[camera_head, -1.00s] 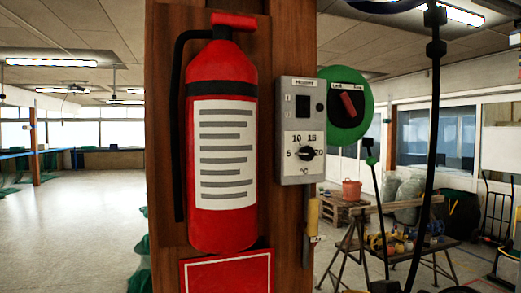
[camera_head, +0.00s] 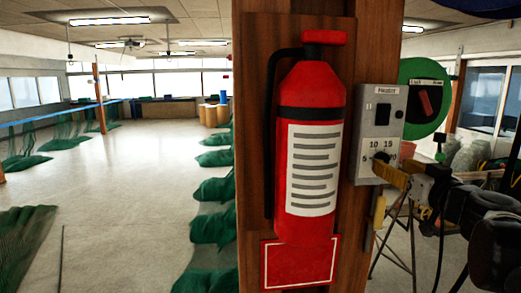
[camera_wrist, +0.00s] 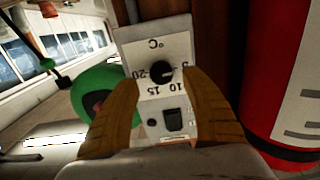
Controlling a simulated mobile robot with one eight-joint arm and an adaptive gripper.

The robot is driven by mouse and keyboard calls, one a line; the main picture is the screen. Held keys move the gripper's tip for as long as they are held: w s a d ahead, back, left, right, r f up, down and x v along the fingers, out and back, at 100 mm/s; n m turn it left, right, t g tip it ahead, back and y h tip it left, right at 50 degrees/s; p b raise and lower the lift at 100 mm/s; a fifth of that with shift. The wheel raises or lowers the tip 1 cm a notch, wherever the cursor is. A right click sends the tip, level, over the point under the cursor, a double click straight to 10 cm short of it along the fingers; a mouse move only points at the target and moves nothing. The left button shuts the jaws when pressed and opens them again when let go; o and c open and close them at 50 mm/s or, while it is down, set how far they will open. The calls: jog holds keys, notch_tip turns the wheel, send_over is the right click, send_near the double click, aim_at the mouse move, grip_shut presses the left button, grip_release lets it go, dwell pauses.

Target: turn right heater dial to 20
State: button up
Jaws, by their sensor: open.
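The heater dial is a small black knob (camera_head: 381,157) low on a grey control box (camera_head: 366,133), with a scale of 5, 10, 15 and 20 around it. In the wrist view the box appears upside down, and the knob (camera_wrist: 161,72) has a pale mark that seems to point towards the 5 side. My gripper (camera_head: 390,170) reaches in from the right, close to the dial, and hides part of the scale. In the wrist view its two yellow-brown fingers (camera_wrist: 160,80) are open, one each side of the dial. I cannot tell if they touch it.
A red fire extinguisher (camera_head: 311,140) hangs on the wooden post left of the box. A green round plate with a red switch (camera_head: 424,101) is behind the box to the right. Green nets (camera_head: 213,195) lie along the floor to the left.

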aim_at(384, 161)
jog(key=shift+w+a+p, duration=0.1)
jog(key=shift+w+p, duration=0.2)
jog(key=shift+w, duration=1.6)
grip_shut()
